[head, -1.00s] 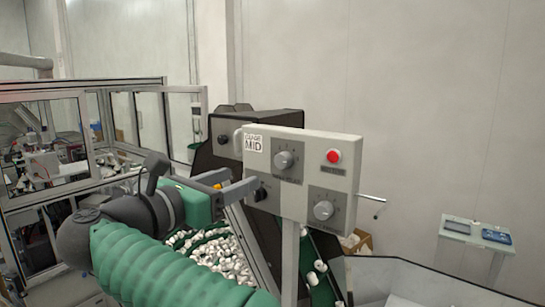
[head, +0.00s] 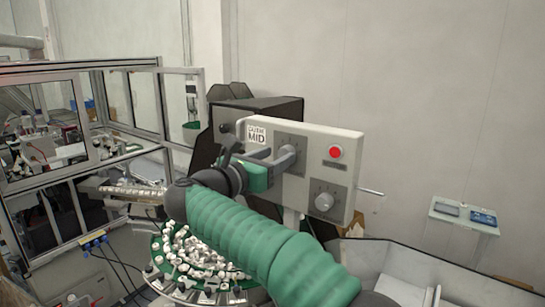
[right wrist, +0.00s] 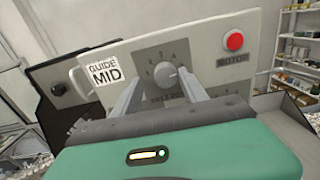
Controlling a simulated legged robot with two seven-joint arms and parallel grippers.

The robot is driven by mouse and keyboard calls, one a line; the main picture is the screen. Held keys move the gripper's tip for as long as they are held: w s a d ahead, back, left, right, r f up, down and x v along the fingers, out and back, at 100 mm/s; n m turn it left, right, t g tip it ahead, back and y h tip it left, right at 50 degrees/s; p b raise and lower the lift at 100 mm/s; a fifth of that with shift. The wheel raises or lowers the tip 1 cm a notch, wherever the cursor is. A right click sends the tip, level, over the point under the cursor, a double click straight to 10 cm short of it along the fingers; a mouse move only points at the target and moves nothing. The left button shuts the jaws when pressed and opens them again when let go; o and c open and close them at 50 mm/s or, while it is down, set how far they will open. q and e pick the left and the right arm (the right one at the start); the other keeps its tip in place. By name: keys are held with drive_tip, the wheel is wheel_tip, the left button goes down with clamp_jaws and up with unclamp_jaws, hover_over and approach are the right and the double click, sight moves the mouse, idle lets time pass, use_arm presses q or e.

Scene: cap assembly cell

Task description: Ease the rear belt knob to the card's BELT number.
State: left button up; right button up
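A pale control panel (head: 316,150) carries an upper grey knob (head: 288,152) and a lower-right knob (head: 324,202). The upper knob (right wrist: 167,75) has a numbered dial and a label partly hidden by my gripper. I cannot tell which knob is the rear belt one. A card on the panel (head: 257,135) reads GUIDE MID; no BELT number is readable. My right gripper (head: 277,157) is at the upper knob. In the right wrist view its fingers (right wrist: 160,84) are apart, one on each side of the knob, with gaps showing. My left gripper is out of view.
A red button (head: 336,152) is right of the upper knob. A dark housing (head: 270,108) stands behind the panel, with a black knob (right wrist: 57,89).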

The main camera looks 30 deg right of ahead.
drive_tip(key=shift+s+d, duration=0.45)
drive_tip(key=shift+d, duration=0.1)
drive_tip(key=c, duration=0.5)
drive_tip(key=shift+d, duration=0.15)
drive_tip(key=shift+c, duration=1.2)
drive_tip(key=shift+w+a, duration=0.2)
drive_tip(key=shift+a, duration=0.05)
clamp_jaws()
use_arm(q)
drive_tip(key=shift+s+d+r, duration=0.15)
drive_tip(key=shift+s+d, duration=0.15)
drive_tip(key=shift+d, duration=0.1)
use_arm(e)
drive_tip(key=shift+d, duration=0.1)
